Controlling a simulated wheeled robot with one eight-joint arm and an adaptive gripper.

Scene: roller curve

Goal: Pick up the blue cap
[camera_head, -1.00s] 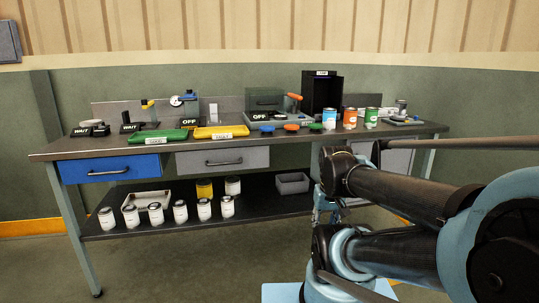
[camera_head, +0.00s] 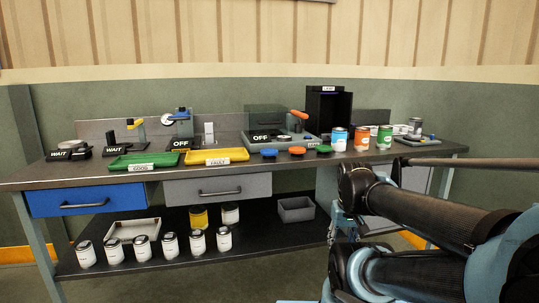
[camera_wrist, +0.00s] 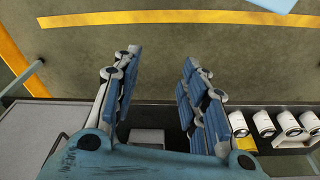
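The blue cap (camera_head: 269,153) lies on the workbench top (camera_head: 285,170), in front of the grey OFF machine. An orange cap (camera_head: 297,150) and a green cap (camera_head: 324,149) lie to its right in a row. My gripper (camera_wrist: 160,80) shows in the wrist view with its two blue-padded fingers wide apart and nothing between them. It points down past the bench edge, over the floor and lower shelf. The blue cap is not in the wrist view. In the head view my arm is at the right, and the gripper's fingers cannot be made out.
Blue, orange and green labelled cans (camera_head: 361,139) stand right of the caps. A yellow tray (camera_head: 217,156) and a green tray (camera_head: 143,161) lie to the left. White cans (camera_head: 170,246) and a grey bin (camera_head: 295,209) stand on the lower shelf. Floor in front is clear.

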